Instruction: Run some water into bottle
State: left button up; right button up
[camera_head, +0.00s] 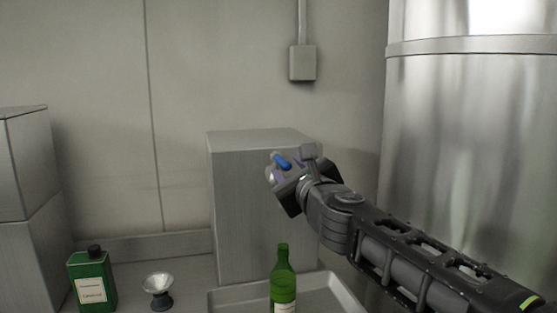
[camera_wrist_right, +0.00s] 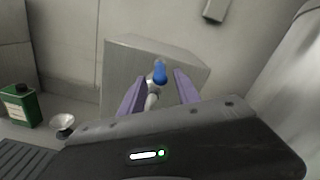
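The green glass bottle (camera_head: 284,280) stands upright in a shallow metal tray (camera_head: 345,290), below my right gripper in the head view; its base is cut off by the picture edge. A small metal tap with a blue handle (camera_head: 282,160) shows at the front of a grey metal box (camera_head: 235,200). In the right wrist view the blue handle (camera_wrist_right: 160,70) stands between the spread purple fingers of my right gripper (camera_wrist_right: 157,84). The gripper (camera_head: 280,174) is open, with gaps beside the tap. No water stream shows. My left gripper is out of view.
A dark green square-shouldered container (camera_head: 91,282) and a small metal funnel-like cup (camera_head: 158,287) stand left of the tray. Stacked metal boxes (camera_head: 25,215) are at far left. A large steel tank (camera_head: 470,150) fills the right side. Bare counter lies between cup and tray.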

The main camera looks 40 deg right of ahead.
aim_at(279, 157)
jog(key=x, duration=0.8)
jog(key=shift+s, duration=0.1)
jog(key=shift+c, duration=0.5)
grip_shut()
jog(key=shift+f, duration=0.1)
dwell(0.7)
